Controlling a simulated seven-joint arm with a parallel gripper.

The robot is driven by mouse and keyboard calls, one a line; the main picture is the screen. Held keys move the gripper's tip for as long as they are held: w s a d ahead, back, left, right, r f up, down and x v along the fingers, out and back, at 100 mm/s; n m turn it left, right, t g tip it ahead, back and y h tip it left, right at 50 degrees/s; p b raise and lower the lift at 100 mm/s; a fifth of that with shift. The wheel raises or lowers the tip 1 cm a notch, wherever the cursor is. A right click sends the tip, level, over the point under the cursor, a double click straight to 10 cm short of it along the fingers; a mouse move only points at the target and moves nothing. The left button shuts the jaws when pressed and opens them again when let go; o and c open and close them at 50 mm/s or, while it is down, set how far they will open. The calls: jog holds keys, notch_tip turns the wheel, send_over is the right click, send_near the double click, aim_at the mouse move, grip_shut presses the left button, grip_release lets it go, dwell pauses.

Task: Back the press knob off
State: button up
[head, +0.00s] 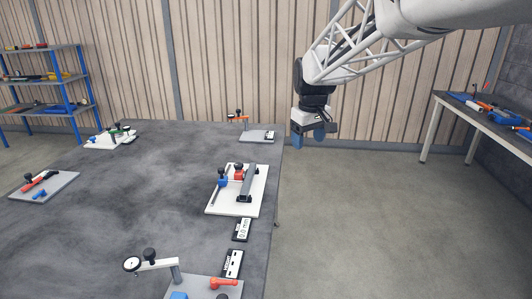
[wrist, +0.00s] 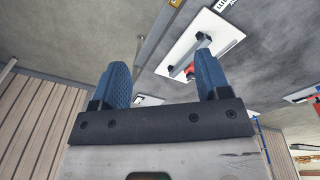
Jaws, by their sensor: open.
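My gripper (head: 311,137) hangs in the air at the right of the dark table, beyond its right edge, with its blue fingers apart and nothing between them. In the wrist view the two blue fingers (wrist: 162,68) are spread. A white base plate (head: 255,206) on the table bears a grey rail, a blue part with a black knob (head: 221,172) and a red part with another black knob (head: 238,168). I cannot tell which is the press knob. The plate (wrist: 176,58) also shows upside down in the wrist view, beyond the fingers and apart from them.
A small display (head: 242,230) reading about 0.0 mm lies in front of the plate. A dial arm fixture (head: 155,263) stands at the near edge. Another fixture (head: 257,135) is at the far right edge. The middle of the table (head: 130,190) is clear.

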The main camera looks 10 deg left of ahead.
jog(key=w+a+f+n, duration=0.2)
jog(key=w+a+f, duration=0.1)
jog(key=w+a, duration=0.35)
jog(key=w+a+f+n, duration=0.1)
jog(key=w+a+f, duration=0.2)
jog(key=w+a, duration=0.3)
jog(key=n+g, duration=0.1)
jog(key=n, duration=0.3)
send_over(240, 165)
notch_tip(240, 165, down, 11)
jog(key=shift+s+d+r, duration=0.1)
jog(key=shift+d, duration=0.05)
jog(key=shift+f, duration=0.25)
jog(key=shift+f, duration=3.8)
